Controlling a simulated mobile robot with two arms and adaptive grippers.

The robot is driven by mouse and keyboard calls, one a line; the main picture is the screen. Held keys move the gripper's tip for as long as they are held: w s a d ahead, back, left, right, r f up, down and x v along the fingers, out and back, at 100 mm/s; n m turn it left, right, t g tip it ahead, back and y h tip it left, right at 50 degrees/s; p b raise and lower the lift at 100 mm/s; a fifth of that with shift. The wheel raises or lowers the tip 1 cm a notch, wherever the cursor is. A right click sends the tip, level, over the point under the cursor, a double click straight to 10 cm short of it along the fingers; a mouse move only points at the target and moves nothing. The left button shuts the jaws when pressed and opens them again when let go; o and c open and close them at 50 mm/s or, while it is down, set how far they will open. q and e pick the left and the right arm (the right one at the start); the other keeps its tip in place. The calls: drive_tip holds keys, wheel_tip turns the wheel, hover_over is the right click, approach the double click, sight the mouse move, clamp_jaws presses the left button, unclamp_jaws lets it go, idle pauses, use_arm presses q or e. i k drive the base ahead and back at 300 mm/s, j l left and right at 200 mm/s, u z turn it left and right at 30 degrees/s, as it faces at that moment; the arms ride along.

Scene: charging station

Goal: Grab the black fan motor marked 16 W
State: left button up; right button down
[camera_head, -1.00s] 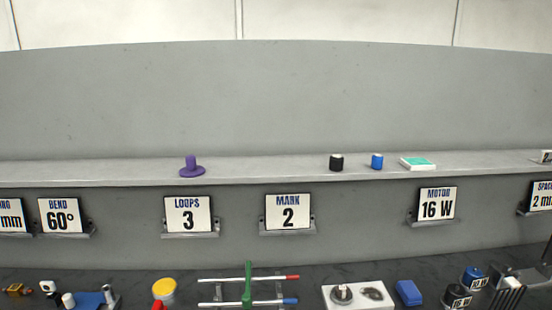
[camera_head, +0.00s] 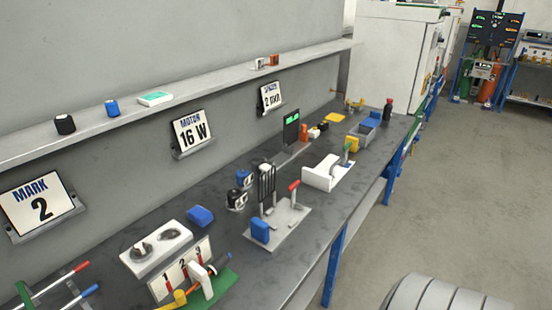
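A black motor (camera_head: 236,200) with a white label stands upright on the dark workbench top, right of the middle of the bench's near part. Its label is too small to read now. A blue motor (camera_head: 244,178) with a similar label stands just behind it. The sign reading MOTOR 16 W (camera_head: 192,133) hangs on the grey back panel above and left of them. Neither of my grippers is in view.
A grey plate with a black rack and red-handled lever (camera_head: 287,222) stands right of the motors. A blue block (camera_head: 200,216) and a white tray (camera_head: 140,262) lie to the left. The shelf (camera_head: 210,89) runs above. Open floor (camera_head: 440,190) is at right.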

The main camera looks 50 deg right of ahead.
sight(236, 201)
drive_tip(key=z, duration=1.5)
